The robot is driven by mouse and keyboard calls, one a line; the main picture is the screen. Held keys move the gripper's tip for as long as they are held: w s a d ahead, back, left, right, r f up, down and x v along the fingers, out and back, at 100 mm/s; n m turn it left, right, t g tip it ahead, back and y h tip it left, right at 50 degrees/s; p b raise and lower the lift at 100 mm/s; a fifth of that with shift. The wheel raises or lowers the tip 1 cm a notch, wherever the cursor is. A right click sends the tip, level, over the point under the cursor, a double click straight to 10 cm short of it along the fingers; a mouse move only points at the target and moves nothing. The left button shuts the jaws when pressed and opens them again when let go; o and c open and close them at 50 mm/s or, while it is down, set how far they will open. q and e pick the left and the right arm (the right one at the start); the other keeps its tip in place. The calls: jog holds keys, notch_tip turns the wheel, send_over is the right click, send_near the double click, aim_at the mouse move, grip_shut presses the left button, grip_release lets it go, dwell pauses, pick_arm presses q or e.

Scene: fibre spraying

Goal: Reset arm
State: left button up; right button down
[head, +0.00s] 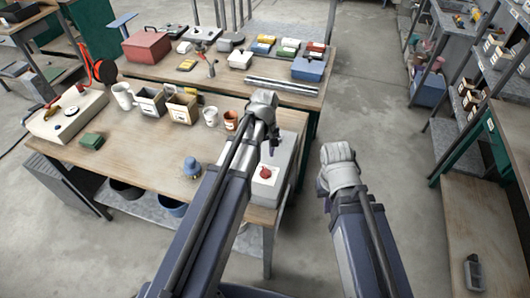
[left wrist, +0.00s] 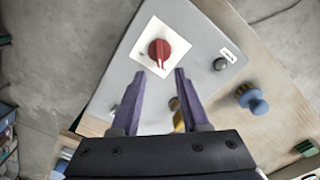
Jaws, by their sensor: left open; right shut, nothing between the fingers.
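My left gripper (head: 273,143) is over the grey box (head: 287,152) at the right end of the near workbench. My right gripper (head: 324,188) is to the right of the bench, over the floor. Its fingers are mostly hidden by its pale wrist, and no object shows in it.
The near workbench (head: 150,166) holds a blue-grey bell-shaped object (head: 191,167), cups and small bins. A second bench (head: 165,72) behind it carries a red box (head: 147,46) and a blue box (head: 308,68). Shelves (head: 455,130) stand at the right. The floor (head: 375,120) between is clear.

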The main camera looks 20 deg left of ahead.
pick_arm(q)
jog(key=s+d+f+m+b, duration=0.1)
jog(key=s+d+m, duration=0.1)
jog(key=s+d+f+m+b, duration=0.2)
jog(key=s, duration=0.1)
jog(key=s+d+f+m+b, duration=0.1)
jog(key=s+d, duration=0.2)
jog(key=shift+f+m+y, duration=0.25)
jog(key=shift+m+y, duration=0.05)
jog(key=shift+m, duration=0.1)
jog(key=s+d+f+m+b, duration=0.2)
jog(key=s+d+m+b, duration=0.1)
jog(key=s+d+m, duration=0.1)
jog(key=s+m, duration=0.1)
jog(key=s, duration=0.1)
jog(key=shift+s+f+m+y, duration=0.15)
jog(key=shift+s+m+y, duration=0.15)
jog(key=shift+s+m, duration=0.1)
jog(key=shift+d, duration=0.1)
